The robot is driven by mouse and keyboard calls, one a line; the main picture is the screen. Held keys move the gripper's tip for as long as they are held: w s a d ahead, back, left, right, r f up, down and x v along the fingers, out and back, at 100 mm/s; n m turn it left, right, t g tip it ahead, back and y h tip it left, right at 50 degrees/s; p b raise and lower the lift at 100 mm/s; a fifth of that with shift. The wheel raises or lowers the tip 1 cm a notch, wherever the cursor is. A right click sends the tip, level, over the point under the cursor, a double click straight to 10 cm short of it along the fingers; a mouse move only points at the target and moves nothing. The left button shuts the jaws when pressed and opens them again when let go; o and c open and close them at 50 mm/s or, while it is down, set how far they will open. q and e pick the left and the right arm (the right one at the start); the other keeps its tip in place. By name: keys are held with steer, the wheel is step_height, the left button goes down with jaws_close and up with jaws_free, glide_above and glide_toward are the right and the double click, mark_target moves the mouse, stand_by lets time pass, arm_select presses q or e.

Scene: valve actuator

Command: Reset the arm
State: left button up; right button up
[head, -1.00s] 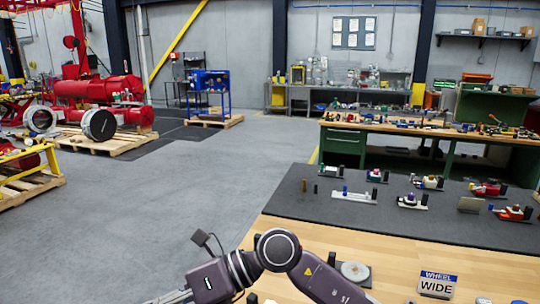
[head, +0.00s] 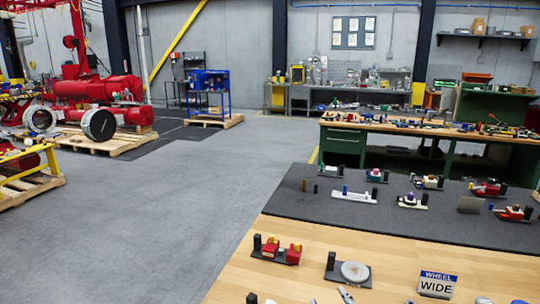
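Neither of my grippers shows in the head view, and no arm shows. On the near wooden workbench (head: 225,290) a small red valve actuator unit (head: 280,252) sits on a dark base with a black post at its left end. Right of it is a dark plate with a light round disc (head: 355,271) and a black post. A sign (head: 437,284) reading "WHEEL WIDE" stands further right. Small parts lie at the bench's lower edge, partly cut off by the frame.
A dark mat (head: 300,212) behind carries several small valve units, among them a white one (head: 354,195) and a red one (head: 488,188). A green workbench (head: 345,145) stands beyond. Open grey floor (head: 170,200) lies to the left, with pallets and red machinery (head: 100,90) further back.

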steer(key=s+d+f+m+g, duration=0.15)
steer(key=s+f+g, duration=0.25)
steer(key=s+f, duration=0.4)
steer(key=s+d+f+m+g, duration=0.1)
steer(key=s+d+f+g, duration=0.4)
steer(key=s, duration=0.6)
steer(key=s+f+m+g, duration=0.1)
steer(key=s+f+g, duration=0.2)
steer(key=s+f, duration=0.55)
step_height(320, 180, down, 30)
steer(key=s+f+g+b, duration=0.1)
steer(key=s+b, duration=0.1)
steer(key=b, duration=0.4)
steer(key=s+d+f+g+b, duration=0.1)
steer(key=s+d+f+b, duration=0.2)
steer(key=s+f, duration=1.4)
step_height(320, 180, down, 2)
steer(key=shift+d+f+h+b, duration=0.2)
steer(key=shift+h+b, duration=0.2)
steer(key=shift+b, duration=0.1)
